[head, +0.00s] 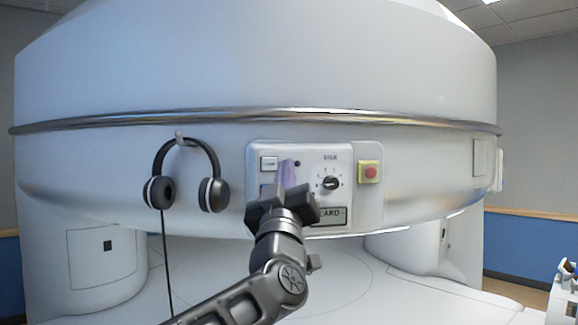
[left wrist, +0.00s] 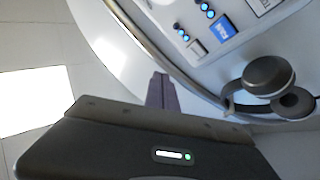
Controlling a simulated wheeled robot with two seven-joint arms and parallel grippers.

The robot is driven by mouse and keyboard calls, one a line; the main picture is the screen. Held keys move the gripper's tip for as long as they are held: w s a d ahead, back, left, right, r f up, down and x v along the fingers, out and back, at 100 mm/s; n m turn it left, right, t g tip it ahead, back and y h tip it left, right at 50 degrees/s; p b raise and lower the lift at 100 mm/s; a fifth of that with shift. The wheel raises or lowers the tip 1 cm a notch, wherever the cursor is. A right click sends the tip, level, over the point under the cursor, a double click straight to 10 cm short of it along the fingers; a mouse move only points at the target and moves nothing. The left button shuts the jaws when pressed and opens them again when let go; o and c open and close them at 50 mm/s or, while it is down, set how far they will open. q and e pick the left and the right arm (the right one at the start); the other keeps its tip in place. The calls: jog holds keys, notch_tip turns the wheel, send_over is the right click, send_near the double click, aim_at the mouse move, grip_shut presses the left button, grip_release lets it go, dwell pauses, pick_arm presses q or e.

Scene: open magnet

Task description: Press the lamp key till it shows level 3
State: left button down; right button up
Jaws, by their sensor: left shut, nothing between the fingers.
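The control panel (head: 318,158) is on the white magnet's curved front. At its left are a pale key (head: 268,163) and a blue key (head: 265,190) below it, partly hidden by my gripper. The left wrist view shows the pale key (left wrist: 197,48) and the blue key (left wrist: 222,28), with small lit blue dots beside each. I cannot read which is the lamp key or its level. My left gripper (head: 287,168) is shut and empty, its purple fingertips just right of the pale key in the head view; contact cannot be told. My right gripper is out of view.
A black rotary knob (head: 331,183) and a red button on yellow (head: 368,172) are to the right on the panel. Headphones (head: 186,175) hang on a hook at the left, with a cord hanging down. A chrome rail (head: 290,114) runs above the panel.

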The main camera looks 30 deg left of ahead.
aim_at(272, 168)
pick_arm(q)
jog(key=shift+s+a+r+y, duration=0.2)
jog(key=shift+a+y, duration=0.15)
jog(key=shift+y, duration=0.25)
jog(key=shift+w+a, duration=0.1)
jog(key=w+a+p, duration=0.1)
jog(key=w+a, duration=0.4)
jog(key=shift+a+p, duration=0.15)
jog(key=shift+p, duration=0.15)
jog(key=shift+w+a, duration=0.4)
jog(key=shift+a, duration=0.1)
jog(key=shift+w+a, duration=0.1)
dwell(1.5)
jog(key=shift+w+a, duration=0.2)
